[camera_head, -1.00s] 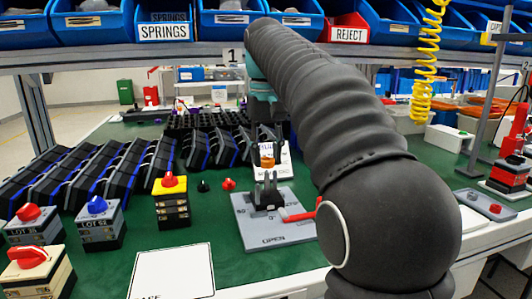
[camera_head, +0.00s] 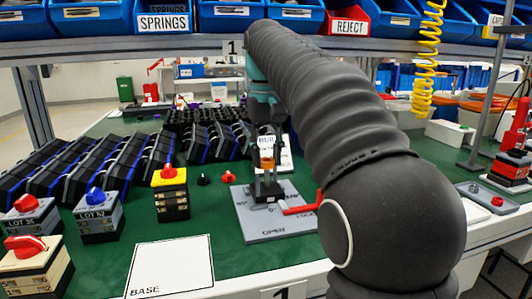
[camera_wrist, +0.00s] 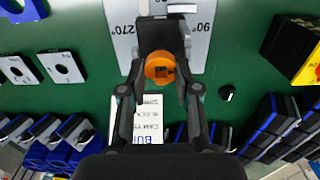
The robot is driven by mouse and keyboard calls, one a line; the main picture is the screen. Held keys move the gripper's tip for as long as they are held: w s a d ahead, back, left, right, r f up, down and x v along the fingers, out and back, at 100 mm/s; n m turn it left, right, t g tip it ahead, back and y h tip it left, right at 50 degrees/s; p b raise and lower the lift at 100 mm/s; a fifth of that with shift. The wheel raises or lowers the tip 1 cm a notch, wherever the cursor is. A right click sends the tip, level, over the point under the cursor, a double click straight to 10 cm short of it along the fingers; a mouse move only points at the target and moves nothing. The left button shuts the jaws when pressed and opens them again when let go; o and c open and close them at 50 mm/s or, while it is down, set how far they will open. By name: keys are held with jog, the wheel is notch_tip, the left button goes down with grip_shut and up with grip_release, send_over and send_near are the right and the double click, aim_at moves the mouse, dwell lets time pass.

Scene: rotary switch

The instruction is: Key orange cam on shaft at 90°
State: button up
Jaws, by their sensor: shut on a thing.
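My gripper (camera_wrist: 162,66) is shut on the orange cam (camera_wrist: 162,70), which has a dark slotted opening in its middle. In the head view the cam (camera_head: 267,162) sits low between the fingers, just above or at the black switch body (camera_head: 266,190). Whether it touches the shaft cannot be told, as the shaft is hidden. The grey plate (camera_head: 265,229) under the body has OPEN and LOCK marks and a red lever (camera_head: 300,210) on its right. In the wrist view the plate shows 270° and 90° marks.
A yellow-topped switch stack (camera_head: 170,190) stands left, with small black and red knobs between it and the plate. A white BASE card (camera_head: 172,267) lies in front.

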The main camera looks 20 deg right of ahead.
jog(key=shift+f, duration=0.15)
jog(key=o, duration=0.8)
